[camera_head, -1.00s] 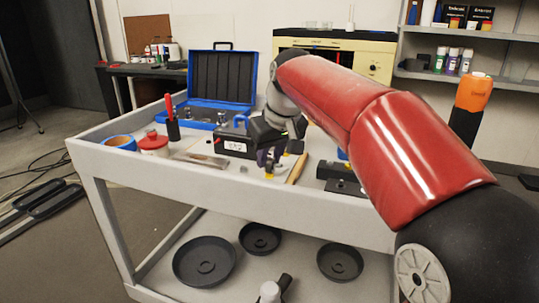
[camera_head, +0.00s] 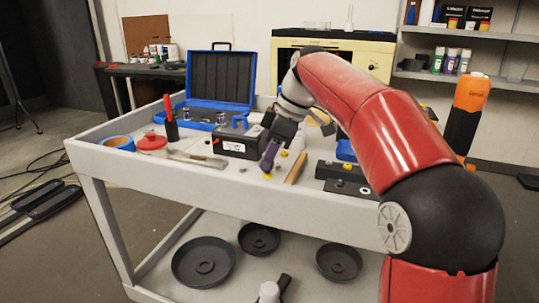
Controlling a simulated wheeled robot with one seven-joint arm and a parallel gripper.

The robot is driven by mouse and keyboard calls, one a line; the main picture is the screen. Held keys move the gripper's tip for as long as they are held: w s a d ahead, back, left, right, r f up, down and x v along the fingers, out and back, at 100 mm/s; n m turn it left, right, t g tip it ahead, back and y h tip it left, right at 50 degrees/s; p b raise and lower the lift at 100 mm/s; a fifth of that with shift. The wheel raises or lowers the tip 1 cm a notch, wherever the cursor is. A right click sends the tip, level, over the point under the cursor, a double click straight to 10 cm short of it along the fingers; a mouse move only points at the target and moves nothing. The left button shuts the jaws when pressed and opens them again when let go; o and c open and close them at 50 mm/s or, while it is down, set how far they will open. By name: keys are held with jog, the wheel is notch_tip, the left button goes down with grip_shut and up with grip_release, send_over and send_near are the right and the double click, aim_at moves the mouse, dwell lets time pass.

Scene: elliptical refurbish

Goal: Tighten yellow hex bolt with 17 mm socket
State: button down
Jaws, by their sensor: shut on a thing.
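My gripper (camera_head: 274,142) is over the cart's top, to the right of the black battery-like box, and points down. It is shut on a dark purple tool (camera_head: 269,155); I cannot tell whether this is the 17 mm socket. A small yellow piece (camera_head: 267,177), perhaps the yellow hex bolt, is just below the tool's lower end near the cart's front edge. I cannot tell whether the two touch. Another small yellow piece (camera_head: 284,153) lies just right of the gripper.
The grey cart top (camera_head: 225,193) also holds a black box (camera_head: 240,142), a blue case (camera_head: 219,75), a wooden handle (camera_head: 296,168), a dark block (camera_head: 341,172), a red-lidded jar (camera_head: 152,142) and a blue ring (camera_head: 118,143). Dark pans (camera_head: 204,262) lie on the lower shelf.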

jog(key=shift+f, duration=0.7)
dwell(2.0)
